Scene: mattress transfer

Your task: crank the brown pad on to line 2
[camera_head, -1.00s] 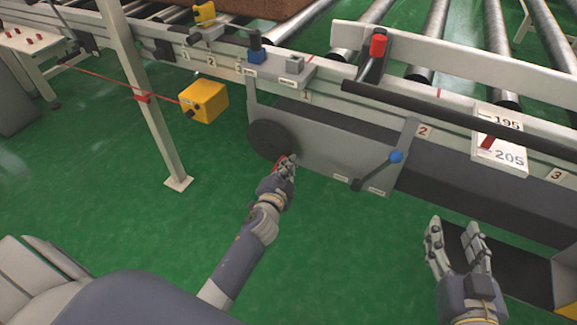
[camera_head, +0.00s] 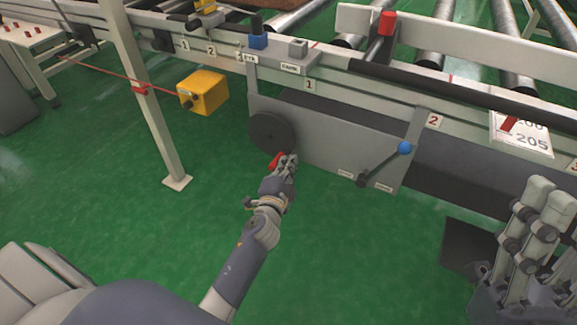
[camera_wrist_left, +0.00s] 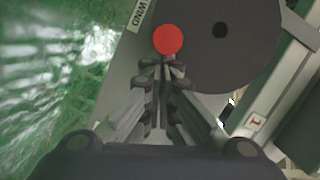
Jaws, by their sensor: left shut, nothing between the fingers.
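A dark round crank wheel (camera_head: 272,132) sits on the grey side panel of the conveyor. Its red knob (camera_head: 275,160) is at the wheel's lower edge. My left gripper (camera_head: 286,160) is shut and empty at this knob. In the left wrist view the red knob (camera_wrist_left: 167,39) lies just beyond the closed fingertips (camera_wrist_left: 164,66). A strip of the brown pad (camera_head: 248,4) shows at the top edge; most of it is out of view. Plate 2 (camera_head: 433,120) is on the rail, right of plate 1 (camera_head: 310,85). My right gripper (camera_head: 540,215) is at the right, its fingers overlapping.
A lever with a blue ball (camera_head: 404,148) stands right of the wheel. A white scale (camera_head: 522,137) with a red pointer is farther right. A yellow box (camera_head: 203,92) and a white post (camera_head: 150,110) are to the left.

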